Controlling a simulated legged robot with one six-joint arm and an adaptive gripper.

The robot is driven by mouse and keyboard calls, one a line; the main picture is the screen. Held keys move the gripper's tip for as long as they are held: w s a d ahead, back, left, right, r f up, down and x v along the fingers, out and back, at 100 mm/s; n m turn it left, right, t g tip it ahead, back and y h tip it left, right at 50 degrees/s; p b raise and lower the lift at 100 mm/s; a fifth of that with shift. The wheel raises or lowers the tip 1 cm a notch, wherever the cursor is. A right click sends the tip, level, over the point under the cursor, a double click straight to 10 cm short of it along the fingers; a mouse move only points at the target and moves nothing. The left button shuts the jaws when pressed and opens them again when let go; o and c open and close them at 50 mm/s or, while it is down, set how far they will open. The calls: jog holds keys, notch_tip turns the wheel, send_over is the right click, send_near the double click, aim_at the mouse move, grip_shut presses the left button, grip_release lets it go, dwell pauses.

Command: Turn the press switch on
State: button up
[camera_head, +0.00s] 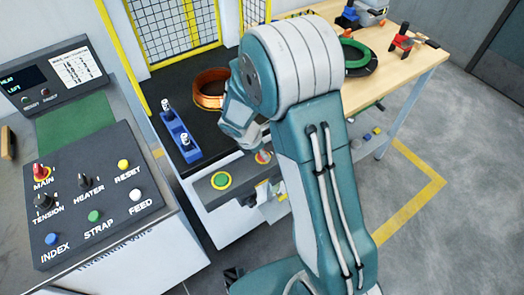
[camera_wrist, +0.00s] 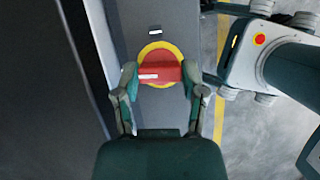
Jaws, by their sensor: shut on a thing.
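The press switch is a red rotary knob (camera_wrist: 160,73) on a round yellow plate (camera_wrist: 159,48), set in a dark panel in the wrist view. A white mark on the knob lies level across its left part. My gripper (camera_wrist: 159,70) has one finger on each side of the knob and is shut on it. In the head view, a red and yellow round part (camera_head: 263,157) shows on the front of the press bench beside my arm, and looks like the same switch. My gripper's fingers are hidden behind my arm there.
A green button (camera_head: 221,180) with a yellow ring sits left of the red part. A control panel (camera_head: 90,195) with several knobs and buttons stands at left. A copper coil (camera_head: 210,88) and a blue holder (camera_head: 180,137) lie on the dark bench top. A wooden table (camera_head: 415,62) is at right.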

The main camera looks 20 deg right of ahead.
jog(key=m, duration=0.2)
jog(key=m+g, duration=0.1)
jog(key=m, duration=0.1)
jog(key=shift+w+g, duration=0.15)
jog(key=shift+g, duration=0.15)
jog(key=m, duration=0.2)
jog(key=m+g, duration=0.1)
jog(key=m, duration=0.1)
jog(key=shift+m+g+y, duration=0.3)
jog(key=shift+m, duration=0.1)
jog(key=m+g+y, duration=0.1)
jog(key=m, duration=0.3)
jog(key=shift+w, duration=0.1)
jog(key=shift+d+m+g+y, duration=0.1)
jog(key=shift+m+g+y, duration=0.5)
jog(key=shift+m, duration=1.4)
jog(key=o, duration=0.9)
jog(key=shift+c, duration=0.2)
jog(key=shift+r, duration=0.15)
